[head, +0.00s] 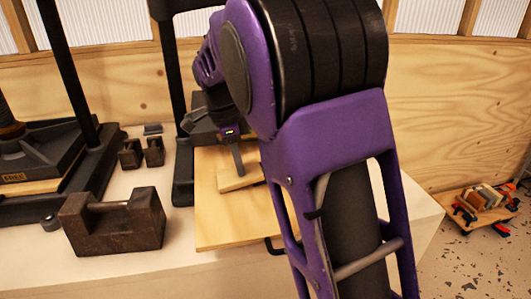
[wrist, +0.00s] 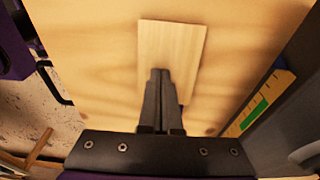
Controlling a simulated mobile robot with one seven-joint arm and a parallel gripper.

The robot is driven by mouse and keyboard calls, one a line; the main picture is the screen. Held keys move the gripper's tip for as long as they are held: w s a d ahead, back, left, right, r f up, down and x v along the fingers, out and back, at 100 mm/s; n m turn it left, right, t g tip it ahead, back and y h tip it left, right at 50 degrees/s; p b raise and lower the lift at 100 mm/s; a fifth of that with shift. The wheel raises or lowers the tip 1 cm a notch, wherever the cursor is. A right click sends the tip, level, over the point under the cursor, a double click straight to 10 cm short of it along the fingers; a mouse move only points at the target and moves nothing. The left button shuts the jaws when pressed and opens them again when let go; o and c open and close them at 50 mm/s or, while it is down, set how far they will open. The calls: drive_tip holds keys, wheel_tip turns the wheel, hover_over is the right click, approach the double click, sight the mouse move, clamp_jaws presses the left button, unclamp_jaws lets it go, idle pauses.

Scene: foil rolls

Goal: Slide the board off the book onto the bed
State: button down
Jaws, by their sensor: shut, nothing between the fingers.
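A small pale rectangular wooden board (head: 234,183) lies on a larger plywood panel (head: 225,222) under my arm. In the wrist view the small board (wrist: 172,42) lies flat on the wide panel (wrist: 95,45), slightly turned. My gripper (head: 240,172) points down at the small board. In the wrist view my gripper (wrist: 160,72) is shut with nothing between its fingers, and its tips overlap the board's lower part. I cannot tell whether they touch it. I cannot make out a book, and which surface is the bed is unclear.
A dark press frame (head: 183,130) stands left of the panel. A rusty iron weight (head: 115,222) sits on the white bench (head: 180,262), with smaller weights (head: 143,151) behind. A black handle (wrist: 52,82) juts beside the panel. A coloured strip (wrist: 258,104) lies right in the wrist view.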

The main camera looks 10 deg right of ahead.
sight(226, 178)
drive_tip(key=a+p, duration=0.1)
drive_tip(key=a, duration=0.3)
drive_tip(key=shift+w+a, duration=0.1)
drive_tip(key=shift+r+p, duration=0.8)
drive_tip(key=shift+r, duration=0.1)
drive_tip(key=shift+f, duration=0.1)
